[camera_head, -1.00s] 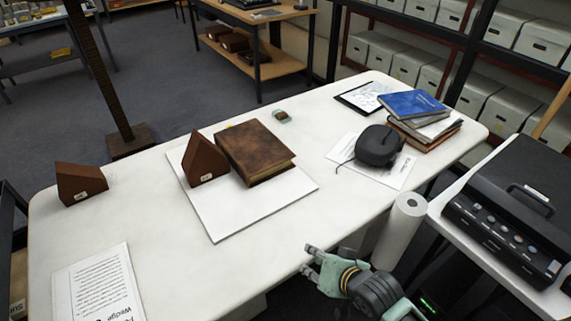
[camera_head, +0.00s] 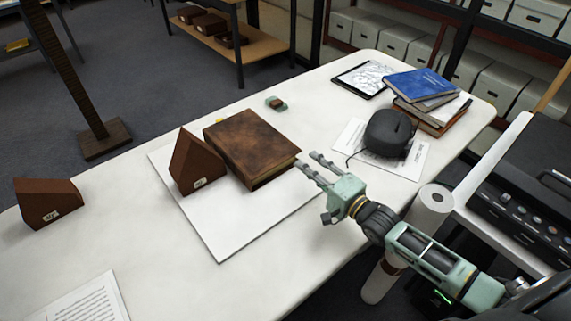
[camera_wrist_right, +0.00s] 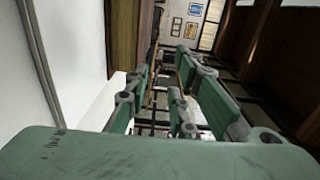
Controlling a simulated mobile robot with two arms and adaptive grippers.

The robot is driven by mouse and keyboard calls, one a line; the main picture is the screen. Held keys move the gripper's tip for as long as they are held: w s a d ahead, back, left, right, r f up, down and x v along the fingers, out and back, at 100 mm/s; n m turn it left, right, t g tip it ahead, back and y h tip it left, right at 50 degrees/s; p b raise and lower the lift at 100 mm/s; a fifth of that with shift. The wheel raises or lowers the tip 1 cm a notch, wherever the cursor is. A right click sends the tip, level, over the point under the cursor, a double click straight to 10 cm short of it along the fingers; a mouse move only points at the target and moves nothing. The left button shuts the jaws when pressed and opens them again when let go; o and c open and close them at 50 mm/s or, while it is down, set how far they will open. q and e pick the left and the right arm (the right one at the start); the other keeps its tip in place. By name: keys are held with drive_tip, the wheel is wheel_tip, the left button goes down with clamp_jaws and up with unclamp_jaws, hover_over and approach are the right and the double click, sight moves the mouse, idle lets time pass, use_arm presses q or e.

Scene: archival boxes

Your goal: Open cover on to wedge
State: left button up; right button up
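A brown leather-covered book (camera_head: 252,143) lies closed on a white board (camera_head: 222,232) on the table. A brown wedge (camera_head: 196,164) with a small white label stands on the board, close against the book's left side. A second brown wedge (camera_head: 47,203) sits alone at the table's left. My right gripper (camera_head: 313,164) is open and empty, its fingertips just right of the book's near right corner; touching or apart is hard to tell. Its parted fingers also show in the right wrist view (camera_wrist_right: 172,85). My left gripper is not in view.
A dark rounded object (camera_head: 388,134) lies on a paper right of the gripper. Stacked books (camera_head: 428,98) and a tablet (camera_head: 365,77) are behind it. A white roll (camera_head: 430,207) stands by the table's front edge. A printed sheet (camera_head: 75,301) lies front left.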

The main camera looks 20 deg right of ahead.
drive_tip(key=f+b, duration=0.3)
drive_tip(key=f, duration=0.1)
drive_tip(key=shift+s+d+b, duration=0.15)
drive_tip(key=shift+d+b, duration=0.1)
drive_tip(key=shift+b, duration=0.05)
drive_tip(key=shift+w, duration=0.2)
drive_tip(key=x, duration=0.7)
drive_tip(key=shift+w+a, duration=0.15)
drive_tip(key=shift+w, duration=0.1)
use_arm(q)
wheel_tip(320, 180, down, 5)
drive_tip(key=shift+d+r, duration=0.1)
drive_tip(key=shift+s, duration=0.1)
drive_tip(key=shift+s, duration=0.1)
use_arm(e)
clamp_jaws()
